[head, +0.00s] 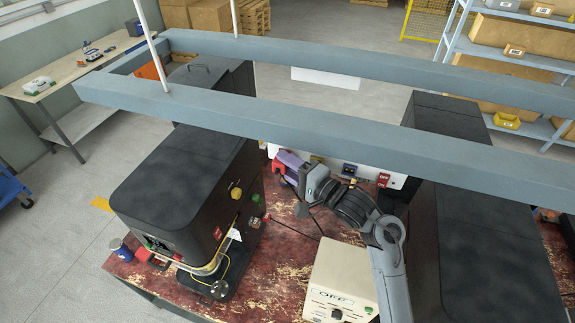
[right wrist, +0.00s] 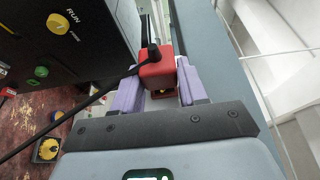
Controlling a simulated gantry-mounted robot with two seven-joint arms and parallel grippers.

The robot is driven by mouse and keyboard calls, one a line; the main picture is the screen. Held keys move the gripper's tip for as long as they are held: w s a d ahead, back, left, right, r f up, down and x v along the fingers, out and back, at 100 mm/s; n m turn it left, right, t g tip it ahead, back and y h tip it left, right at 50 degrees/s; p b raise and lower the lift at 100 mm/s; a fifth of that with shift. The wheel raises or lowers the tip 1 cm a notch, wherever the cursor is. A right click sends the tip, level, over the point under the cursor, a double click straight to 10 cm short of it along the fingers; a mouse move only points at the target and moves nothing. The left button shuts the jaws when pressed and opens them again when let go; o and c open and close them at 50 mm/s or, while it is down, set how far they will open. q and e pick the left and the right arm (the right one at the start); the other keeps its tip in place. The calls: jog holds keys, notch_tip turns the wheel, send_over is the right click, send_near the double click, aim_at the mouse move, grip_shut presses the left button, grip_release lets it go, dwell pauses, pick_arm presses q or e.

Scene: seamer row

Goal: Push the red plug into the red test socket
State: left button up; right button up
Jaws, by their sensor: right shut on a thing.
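My right gripper (head: 288,167) reaches to the white panel strip (head: 330,165) behind the table, between two black machines. In the right wrist view, its purple fingers (right wrist: 159,88) are shut on the red plug (right wrist: 157,70). A black cable runs from the plug toward the lower left. In the head view a small red patch (head: 279,168) shows beside the purple fingers; I cannot tell whether it is the plug or a socket. I cannot clearly make out the red test socket, nor whether the plug touches it. My left gripper is not in view.
A black machine (head: 185,180) with yellow and green knobs stands close left of my gripper; another (head: 480,240) stands right. A cream box (head: 340,282) marked OFF sits on the worn red table (head: 285,262). A grey-blue beam (head: 300,135) crosses above.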

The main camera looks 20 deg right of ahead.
jog(key=shift+w+d, duration=0.3)
dwell(0.4)
jog(key=o, duration=1.1)
jog(key=shift+c, duration=0.2)
jog(key=shift+r, duration=0.1)
jog(key=shift+r, duration=0.15)
jog(key=shift+s, duration=0.1)
jog(key=v, duration=0.2)
jog(key=b+v, duration=0.1)
jog(key=v, duration=0.2)
jog(key=b+v, duration=0.1)
jog(key=v, duration=0.1)
jog(key=shift+s+d+f, duration=0.15)
jog(key=shift+d+f, duration=0.05)
jog(key=shift+f, duration=0.15)
